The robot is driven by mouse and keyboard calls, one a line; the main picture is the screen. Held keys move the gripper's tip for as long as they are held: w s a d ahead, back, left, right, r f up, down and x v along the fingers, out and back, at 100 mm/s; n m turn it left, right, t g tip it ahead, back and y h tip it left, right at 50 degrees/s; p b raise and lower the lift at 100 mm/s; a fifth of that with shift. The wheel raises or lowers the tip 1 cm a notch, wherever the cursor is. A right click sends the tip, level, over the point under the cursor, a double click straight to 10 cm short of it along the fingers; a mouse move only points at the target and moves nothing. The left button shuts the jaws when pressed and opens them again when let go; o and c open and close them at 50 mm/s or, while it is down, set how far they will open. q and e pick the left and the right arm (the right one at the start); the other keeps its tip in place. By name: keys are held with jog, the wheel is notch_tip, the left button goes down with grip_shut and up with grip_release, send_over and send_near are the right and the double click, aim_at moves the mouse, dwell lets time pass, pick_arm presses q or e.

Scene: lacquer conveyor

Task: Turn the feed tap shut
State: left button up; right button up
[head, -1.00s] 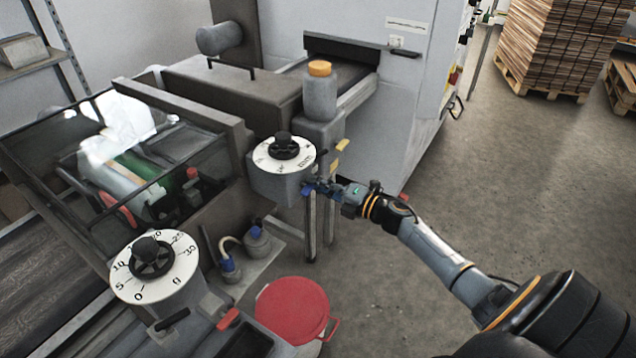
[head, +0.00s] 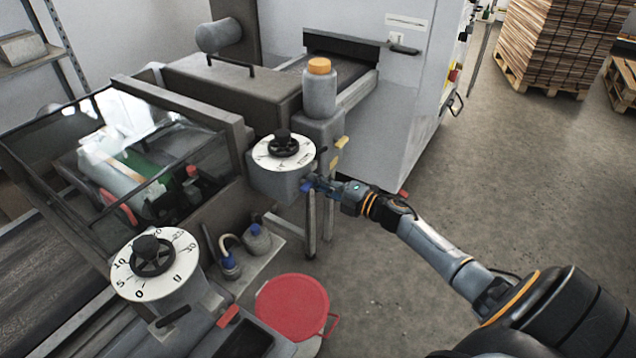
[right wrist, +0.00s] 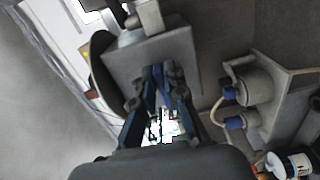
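My right gripper (head: 318,186) reaches in from the right, at the lower right side of the grey box under the far dial (head: 284,152). In the right wrist view its two blue-tipped fingers (right wrist: 165,75) converge close together against that box (right wrist: 152,52). Whether a tap handle lies between them is hidden. I cannot clearly make out the feed tap. Two small yellow levers (head: 341,142) stick out just above the gripper, apart from it. A red-ended lever (head: 228,316) and a black one (head: 172,317) sit below the near dial (head: 154,264). My left gripper is out of view.
A grey bottle with an orange cap (head: 319,88) stands behind the far dial. A red round lid (head: 292,307) is below, near blue-capped containers (head: 257,239). A glass-covered machine section is at left. The floor at right (head: 500,190) is clear up to the stacked boards (head: 565,45).

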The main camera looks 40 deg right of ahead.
jog(key=o, duration=0.4)
jog(key=v, duration=1.2)
jog(key=shift+f, duration=0.1)
jog(key=s+d+f+m+g+h, duration=0.1)
jog(key=s+f+m+h, duration=0.2)
jog(key=f, duration=0.6)
jog(key=s+d+f+m+g+h, duration=0.1)
jog(key=s+f+m+h, duration=0.15)
jog(key=f+m, duration=0.5)
jog(key=s+a+f+m+g+h, duration=0.15)
jog(key=s+f, duration=0.25)
jog(key=f, duration=0.5)
jog(key=s+a+f+m+g+h, duration=0.1)
jog(key=s+a+f+m+g, duration=0.15)
jog(key=s+f, duration=0.4)
jog(key=s+a+f+m+g, duration=0.2)
jog(key=s+a+f+g, duration=0.2)
jog(key=s+a+f, duration=0.5)
jog(key=s+a+f+m+g+y, duration=0.1)
jog(key=s+a+f+m+g, duration=0.2)
jog(key=s+a+f, duration=0.6)
jog(key=s+a+g, duration=0.1)
jog(key=s+g, duration=0.1)
jog(key=s, duration=0.5)
jog(key=shift+s+f+g, duration=0.2)
jog(key=shift+f+g, duration=0.1)
